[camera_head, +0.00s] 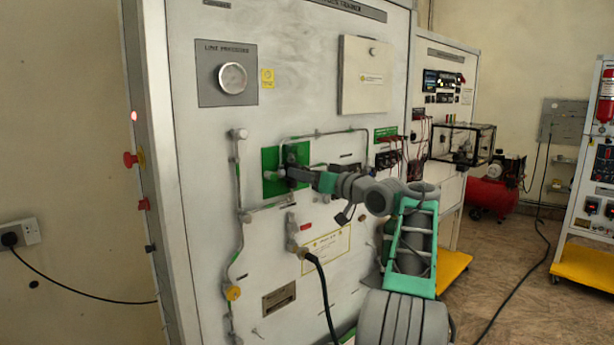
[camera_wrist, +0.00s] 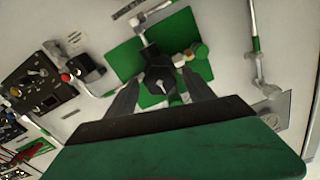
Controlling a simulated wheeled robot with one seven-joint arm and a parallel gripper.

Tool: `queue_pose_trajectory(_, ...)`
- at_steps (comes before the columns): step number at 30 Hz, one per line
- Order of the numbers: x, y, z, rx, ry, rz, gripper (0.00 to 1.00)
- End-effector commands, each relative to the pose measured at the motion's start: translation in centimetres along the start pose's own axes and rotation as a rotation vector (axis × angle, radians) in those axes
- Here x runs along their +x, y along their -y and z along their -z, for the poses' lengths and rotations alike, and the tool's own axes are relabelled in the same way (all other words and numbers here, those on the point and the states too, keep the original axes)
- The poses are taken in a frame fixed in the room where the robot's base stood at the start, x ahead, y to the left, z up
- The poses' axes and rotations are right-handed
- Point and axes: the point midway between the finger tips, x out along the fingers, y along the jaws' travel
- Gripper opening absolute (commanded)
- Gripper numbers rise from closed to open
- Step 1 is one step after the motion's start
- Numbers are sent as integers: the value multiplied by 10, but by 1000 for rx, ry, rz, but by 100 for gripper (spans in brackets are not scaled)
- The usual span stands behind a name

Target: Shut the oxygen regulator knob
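The oxygen regulator is a dark, blocky fitting (camera_wrist: 155,66) on a green plate on the panel. In the wrist view it sits between my fingertips, with a small grey piece on its near side; which part is the knob is unclear. The green plate (camera_head: 269,187) shows at the panel's left-centre in the head view. My gripper (camera_head: 291,173) is at the plate and hides much of the regulator. In the wrist view my gripper (camera_wrist: 161,77) has its two fingers apart, one on each side of the dark fitting. Contact cannot be made out.
Pipes (camera_head: 241,175) run left of the plate. A black hose (camera_head: 322,285) hangs below. A round gauge (camera_head: 232,78) is above left. Switches and sockets (camera_head: 388,150) are to the right.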

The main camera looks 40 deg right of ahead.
Motion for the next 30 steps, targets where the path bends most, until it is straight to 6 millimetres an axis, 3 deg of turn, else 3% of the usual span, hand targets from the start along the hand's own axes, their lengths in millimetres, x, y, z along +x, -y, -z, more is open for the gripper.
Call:
queue_pose_trajectory(8,-4,-1,0,0,-1,-1,62)
queue_pose_trajectory(18,-67,-2,-1,0,-1,-3,62)
queue_pose_trajectory(21,-76,0,-1,0,0,-1,62)
queue_pose_trajectory(30,-78,0,0,0,0,0,62)
